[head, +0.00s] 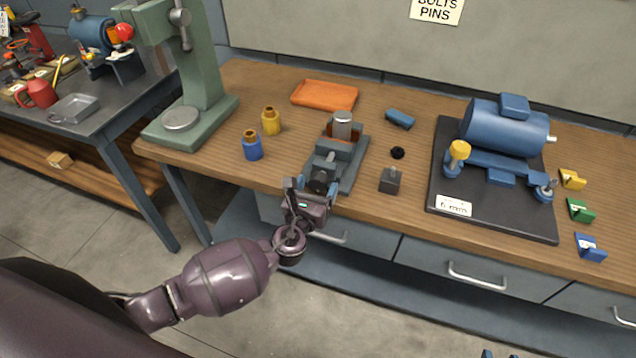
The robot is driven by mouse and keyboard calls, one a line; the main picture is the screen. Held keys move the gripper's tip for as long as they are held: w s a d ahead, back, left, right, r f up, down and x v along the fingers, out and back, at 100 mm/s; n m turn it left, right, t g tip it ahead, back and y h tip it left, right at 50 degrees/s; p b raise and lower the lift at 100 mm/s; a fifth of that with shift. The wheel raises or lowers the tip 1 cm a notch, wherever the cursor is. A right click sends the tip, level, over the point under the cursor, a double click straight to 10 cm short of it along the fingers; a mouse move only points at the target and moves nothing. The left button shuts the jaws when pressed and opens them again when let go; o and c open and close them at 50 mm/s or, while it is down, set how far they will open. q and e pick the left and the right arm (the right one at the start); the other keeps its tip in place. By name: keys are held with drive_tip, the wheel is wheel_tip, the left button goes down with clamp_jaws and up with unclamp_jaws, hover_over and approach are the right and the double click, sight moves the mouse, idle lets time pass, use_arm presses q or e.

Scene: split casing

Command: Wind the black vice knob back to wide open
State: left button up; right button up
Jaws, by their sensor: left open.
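The grey vice (349,172) stands at the bench's front edge. Its black knob (320,181) faces me at the near end. A silver-topped cylinder (342,120) stands upright at the vice's far end, with an orange-brown part beside it. How far apart the jaws are is hard to tell. My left gripper (311,187) is open, with its fingers at the knob, one on each side as far as I can see. Whether they touch it is unclear. Small dark bluish tips at the bottom edge, perhaps my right gripper (500,354), barely show.
A blue pot (252,146) and a yellow pot (271,121) stand left of the vice. A dark block (390,180) and a black ring (397,153) lie to its right. An orange tray (325,95) lies behind. A blue motor (505,128) sits on a black plate (490,220).

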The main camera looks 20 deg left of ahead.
use_arm(q)
drive_tip(key=shift+w, duration=0.7)
use_arm(e)
drive_tip(key=shift+s+f, duration=0.3)
use_arm(q)
drive_tip(key=shift+c, duration=0.2)
use_arm(e)
drive_tip(key=shift+w, duration=0.1)
use_arm(q)
drive_tip(key=c, duration=0.9)
use_arm(e)
drive_tip(key=shift+w+r, duration=0.4)
drive_tip(key=shift+w, duration=0.05)
drive_tip(key=shift+f, duration=0.1)
